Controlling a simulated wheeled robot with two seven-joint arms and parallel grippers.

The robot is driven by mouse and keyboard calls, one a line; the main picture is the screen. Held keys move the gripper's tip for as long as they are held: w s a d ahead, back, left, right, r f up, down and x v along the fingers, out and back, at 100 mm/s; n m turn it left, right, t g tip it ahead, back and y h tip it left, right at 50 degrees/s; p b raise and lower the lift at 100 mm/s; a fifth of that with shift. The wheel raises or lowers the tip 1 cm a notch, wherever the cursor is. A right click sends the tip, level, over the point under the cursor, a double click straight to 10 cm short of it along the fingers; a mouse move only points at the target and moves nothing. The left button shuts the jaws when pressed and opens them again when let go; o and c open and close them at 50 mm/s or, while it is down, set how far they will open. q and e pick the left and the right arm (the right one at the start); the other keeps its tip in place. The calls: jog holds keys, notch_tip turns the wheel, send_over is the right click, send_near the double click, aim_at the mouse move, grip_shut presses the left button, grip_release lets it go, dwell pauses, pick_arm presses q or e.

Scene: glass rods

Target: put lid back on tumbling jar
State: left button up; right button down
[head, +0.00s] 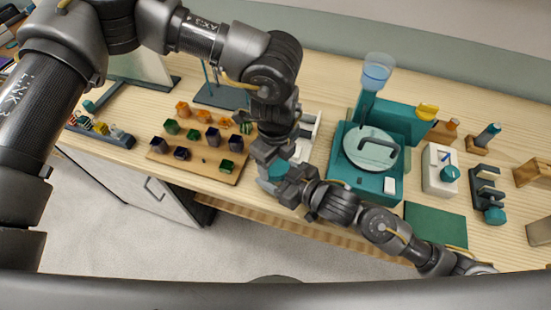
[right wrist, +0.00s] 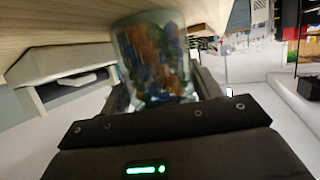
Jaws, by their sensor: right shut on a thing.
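In the head view the jar (head: 266,184) shows only partly, at the table's front edge. A round teal piece, likely the lid (head: 278,171), is at its top. My left gripper (head: 272,158) points down right over this piece; its fingers are mostly hidden. I cannot tell whether it grips the lid or whether the lid is seated.
A teal machine (head: 338,165) with a round grey plate and a black handle stands right of the jar. A wooden board (head: 225,178) with coloured pieces lies to the left. A green mat (head: 435,224) lies at the front right. Floor shows beyond the front edge.

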pick_arm(q)
jog(key=c, duration=0.6)
jog(key=m, duration=0.5)
jog(key=shift+m, duration=0.3)
jog(key=m, duration=0.4)
jog(key=shift+m, duration=0.4)
jog(key=o, duration=1)
jog(key=shift+o, duration=0.5)
jog(key=shift+d, duration=0.1)
